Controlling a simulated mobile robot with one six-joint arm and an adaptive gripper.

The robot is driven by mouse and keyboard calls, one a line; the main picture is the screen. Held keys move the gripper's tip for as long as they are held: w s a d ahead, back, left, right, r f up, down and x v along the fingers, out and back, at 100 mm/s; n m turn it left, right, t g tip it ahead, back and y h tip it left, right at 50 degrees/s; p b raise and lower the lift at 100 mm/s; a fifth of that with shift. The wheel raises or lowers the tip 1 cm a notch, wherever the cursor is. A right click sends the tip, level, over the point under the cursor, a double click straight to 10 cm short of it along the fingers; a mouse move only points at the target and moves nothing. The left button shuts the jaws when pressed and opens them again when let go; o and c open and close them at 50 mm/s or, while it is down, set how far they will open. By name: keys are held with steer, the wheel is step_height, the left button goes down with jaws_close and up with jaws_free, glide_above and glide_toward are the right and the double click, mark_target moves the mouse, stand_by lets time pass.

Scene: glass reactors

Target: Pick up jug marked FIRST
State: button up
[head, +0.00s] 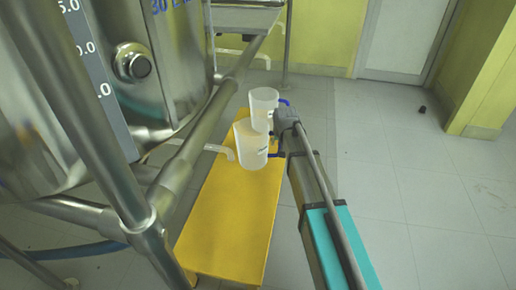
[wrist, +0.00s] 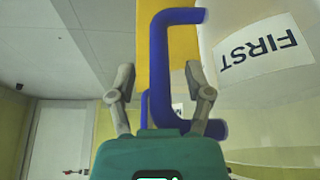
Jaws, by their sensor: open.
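The jug marked FIRST (wrist: 245,85) fills the right of the wrist view, a pale jug with a white label in dark letters. Its blue handle (wrist: 158,75) stands between the fingers of my gripper (wrist: 160,70), which are apart on either side of it. In the head view two translucent white jugs with blue handles, a nearer one (head: 249,146) and a farther one (head: 264,101), stand on a yellow bench. My gripper (head: 277,127) is at their right side. I cannot read the labels there or tell which jug is FIRST.
The yellow bench (head: 222,225) is bare in front of the jugs. Steel reactor vessels (head: 150,60) and pipes (head: 185,155) crowd its left side, with a spout (head: 219,149) close to the nearer jug.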

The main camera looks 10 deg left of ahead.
steer(key=shift+c, duration=0.2)
jaws_close()
steer(key=shift+r, duration=0.1)
stand_by(0.4)
steer(key=shift+r+p, duration=0.9)
steer(key=shift+p, duration=0.1)
steer(key=s+d+r+p, duration=0.9)
steer(key=s+r+p, duration=0.1)
steer(key=r+p, duration=0.1)
steer(key=shift+d, duration=0.35)
